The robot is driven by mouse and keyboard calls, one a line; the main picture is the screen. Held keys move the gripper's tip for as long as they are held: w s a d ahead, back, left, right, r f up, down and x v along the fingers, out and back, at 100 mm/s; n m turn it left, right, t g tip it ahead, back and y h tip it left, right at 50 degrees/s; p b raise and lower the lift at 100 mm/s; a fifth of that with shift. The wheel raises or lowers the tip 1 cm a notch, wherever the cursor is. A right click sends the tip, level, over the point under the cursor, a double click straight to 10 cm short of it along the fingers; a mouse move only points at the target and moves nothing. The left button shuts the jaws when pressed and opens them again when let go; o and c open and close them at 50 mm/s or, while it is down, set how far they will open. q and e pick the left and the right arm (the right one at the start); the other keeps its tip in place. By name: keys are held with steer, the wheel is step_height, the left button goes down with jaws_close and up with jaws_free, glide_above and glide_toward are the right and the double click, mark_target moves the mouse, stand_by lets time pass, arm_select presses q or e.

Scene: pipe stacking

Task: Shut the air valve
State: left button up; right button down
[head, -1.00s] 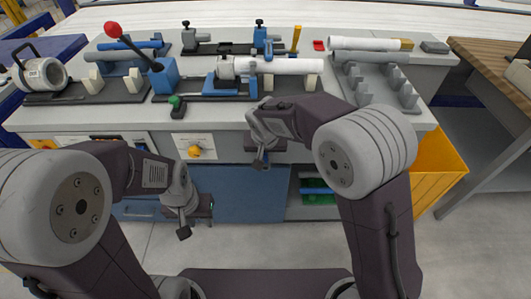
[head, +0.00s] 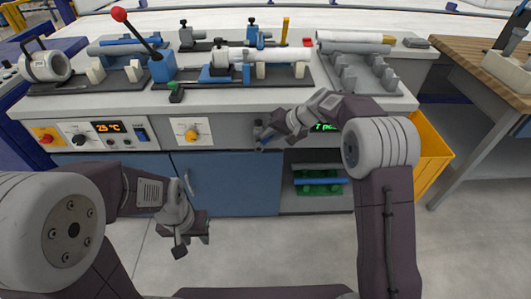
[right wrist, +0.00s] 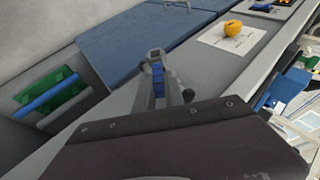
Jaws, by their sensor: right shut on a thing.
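My right gripper (head: 263,137) reaches to the front panel of the bench, right of the yellow knob. In the right wrist view its fingers (right wrist: 157,78) are shut on a small blue handle (right wrist: 158,81), which looks like the air valve's lever. The handle lies close along the panel; the valve body is mostly hidden by the gripper, so I cannot tell its exact angle. My left gripper (head: 187,238) hangs low in front of the blue cabinet doors. It is empty, with its fingers apart.
The yellow knob (head: 191,135) sits on a white plate left of the right gripper. A temperature display (head: 107,127) is further left. My right forearm partly covers a green display (head: 325,127). Pipes and clamps stand on the bench top. An orange bin (head: 430,155) is at right.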

step_height(320, 180, down, 6)
steer(key=d+m+t+y+b, duration=0.2)
steer(key=y+b, duration=0.8)
steer(key=b, duration=0.9)
steer(key=shift+d+r+m, duration=0.25)
steer(key=shift+d+m, duration=0.05)
steer(key=shift+m, duration=0.3)
steer(key=shift+s, duration=0.1)
steer(key=c, duration=1.4)
jaws_free()
steer(key=shift+c, duration=0.2)
